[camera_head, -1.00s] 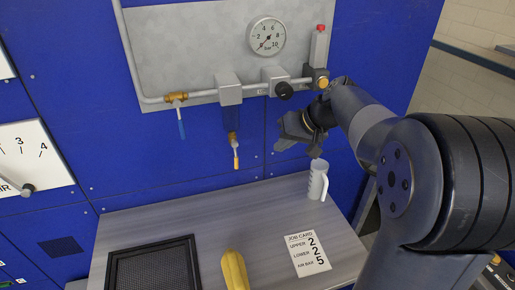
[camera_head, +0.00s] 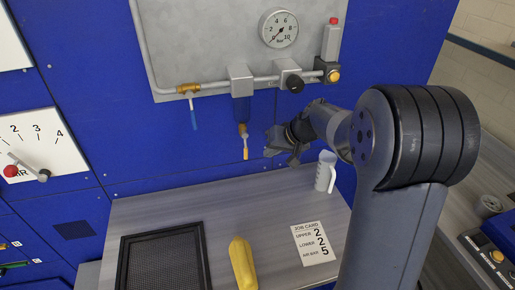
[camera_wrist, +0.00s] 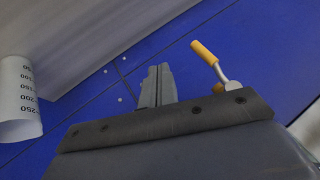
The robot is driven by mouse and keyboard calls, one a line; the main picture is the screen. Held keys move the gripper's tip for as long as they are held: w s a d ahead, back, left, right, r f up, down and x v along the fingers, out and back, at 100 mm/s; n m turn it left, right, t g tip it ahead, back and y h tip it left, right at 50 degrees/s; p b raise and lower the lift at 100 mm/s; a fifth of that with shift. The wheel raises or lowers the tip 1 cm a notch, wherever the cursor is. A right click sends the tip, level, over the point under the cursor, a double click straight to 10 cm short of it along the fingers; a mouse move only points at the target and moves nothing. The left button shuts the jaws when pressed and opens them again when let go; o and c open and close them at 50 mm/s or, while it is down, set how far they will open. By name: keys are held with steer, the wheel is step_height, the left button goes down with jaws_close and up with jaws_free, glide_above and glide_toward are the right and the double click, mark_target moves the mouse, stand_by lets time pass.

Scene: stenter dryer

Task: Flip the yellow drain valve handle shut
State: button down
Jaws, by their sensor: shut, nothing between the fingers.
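The yellow drain valve handle (camera_head: 246,150) hangs down below the blue filter bowl (camera_head: 241,108) on the wall panel. In the wrist view the yellow handle (camera_wrist: 205,53) sits on a bent metal stem, to the right of my fingers. My gripper (camera_head: 270,150) is just right of the handle in the head view, apart from it, with a gap between them. In the wrist view my gripper (camera_wrist: 158,75) has its two fingers pressed together, with nothing between them.
A blue-handled valve (camera_head: 193,118) hangs left of the filter. Below is a grey table with a measuring jug (camera_head: 326,172), a job card (camera_head: 315,243), a yellow object (camera_head: 242,262) and a black mesh tray (camera_head: 122,262). A gauge (camera_head: 279,28) is above.

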mark_target(245, 146)
steer(key=shift+a+p, duration=0.8)
steer(key=shift+a, duration=1.3)
steer(key=shift+f+b, duration=0.15)
steer(key=shift+b, duration=0.3)
